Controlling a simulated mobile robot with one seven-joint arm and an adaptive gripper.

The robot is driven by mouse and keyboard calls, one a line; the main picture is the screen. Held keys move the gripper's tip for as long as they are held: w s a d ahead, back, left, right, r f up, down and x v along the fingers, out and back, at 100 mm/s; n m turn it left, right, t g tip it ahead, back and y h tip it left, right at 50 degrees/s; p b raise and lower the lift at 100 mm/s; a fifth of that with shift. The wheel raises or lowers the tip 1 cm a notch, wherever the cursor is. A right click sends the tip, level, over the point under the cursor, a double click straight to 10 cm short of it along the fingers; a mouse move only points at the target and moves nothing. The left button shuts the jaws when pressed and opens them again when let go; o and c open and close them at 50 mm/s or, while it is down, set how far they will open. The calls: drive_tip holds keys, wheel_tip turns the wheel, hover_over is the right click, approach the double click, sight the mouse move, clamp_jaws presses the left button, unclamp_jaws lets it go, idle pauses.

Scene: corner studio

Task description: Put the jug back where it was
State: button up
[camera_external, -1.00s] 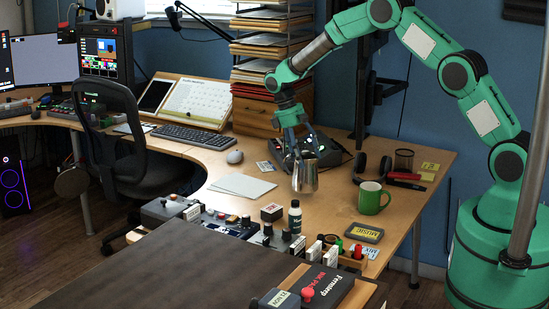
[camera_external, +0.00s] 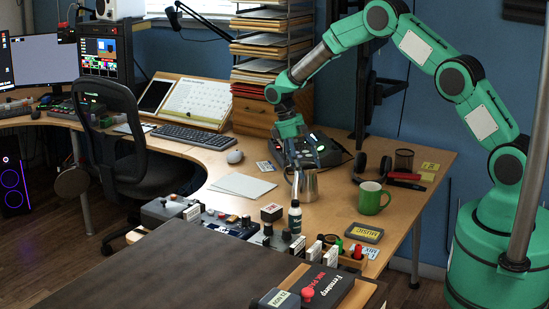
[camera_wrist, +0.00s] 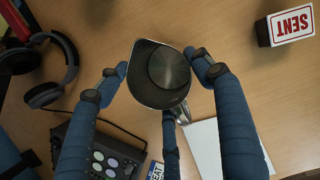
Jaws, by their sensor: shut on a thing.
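The jug (camera_external: 306,190) is a metallic silver vessel on the wooden desk, upright, in front of the dark device with lit buttons. Whether its base touches the desk is hard to tell. In the wrist view the open-topped jug (camera_wrist: 165,70) is seen from above between the blue fingers. My gripper (camera_external: 304,163) is above and around the jug, shut on it. One finger lies at the jug's left, one at its right and one at its lower side in the wrist view.
A green mug (camera_external: 373,198) stands right of the jug, with headphones (camera_external: 372,168) behind it. White sheets (camera_external: 242,185) lie to the left. The button device (camera_wrist: 108,155) is close behind.

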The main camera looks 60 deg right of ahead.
drive_tip(key=o, duration=2)
drive_tip(key=p+v, duration=0.3)
drive_tip(key=v, duration=0.9)
drive_tip(key=shift+r, duration=0.1)
